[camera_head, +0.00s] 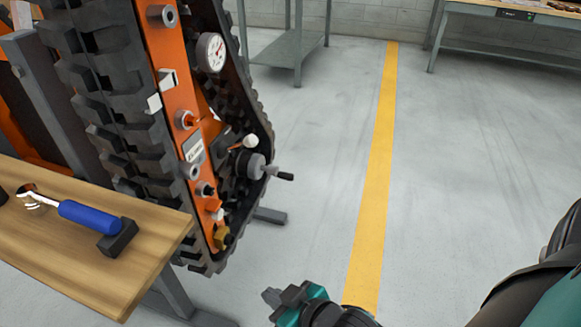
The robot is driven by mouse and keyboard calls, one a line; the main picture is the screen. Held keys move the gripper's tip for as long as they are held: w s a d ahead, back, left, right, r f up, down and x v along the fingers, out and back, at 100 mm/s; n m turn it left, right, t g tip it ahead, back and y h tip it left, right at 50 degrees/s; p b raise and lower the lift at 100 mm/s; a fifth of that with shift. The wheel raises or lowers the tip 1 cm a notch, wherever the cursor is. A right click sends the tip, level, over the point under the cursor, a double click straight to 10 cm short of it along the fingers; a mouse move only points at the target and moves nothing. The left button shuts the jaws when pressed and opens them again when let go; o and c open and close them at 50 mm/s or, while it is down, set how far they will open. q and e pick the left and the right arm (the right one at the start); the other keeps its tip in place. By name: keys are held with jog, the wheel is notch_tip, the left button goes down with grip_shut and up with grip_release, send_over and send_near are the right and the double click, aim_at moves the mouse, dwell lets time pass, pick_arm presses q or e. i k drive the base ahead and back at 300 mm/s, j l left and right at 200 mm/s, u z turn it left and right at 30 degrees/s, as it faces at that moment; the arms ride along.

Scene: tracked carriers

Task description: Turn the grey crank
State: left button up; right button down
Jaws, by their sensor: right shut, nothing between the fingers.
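The grey crank (256,166) sticks out from the side of the orange and black tracked carrier (165,80). It has a round grey hub, and a dark handle points right from it. My right gripper (272,297) is at the bottom of the view, shut and empty. In the picture it is well below the crank and apart from it, over the grey floor. My left gripper is not in view.
A white-knobbed lever (249,141) sits just above the crank. A pressure gauge (211,52) and several fittings are on the orange panel. A wooden bench (75,250) with a blue-handled tool (88,215) stands left. Open floor with a yellow line (378,170) lies right.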

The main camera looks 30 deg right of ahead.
aim_at(271, 169)
jog(key=k+u, duration=0.1)
jog(key=u, duration=1)
jog(key=l+u, duration=0.15)
jog(key=l, duration=1.95)
jog(key=k+l, duration=0.15)
jog(key=l, duration=1.15)
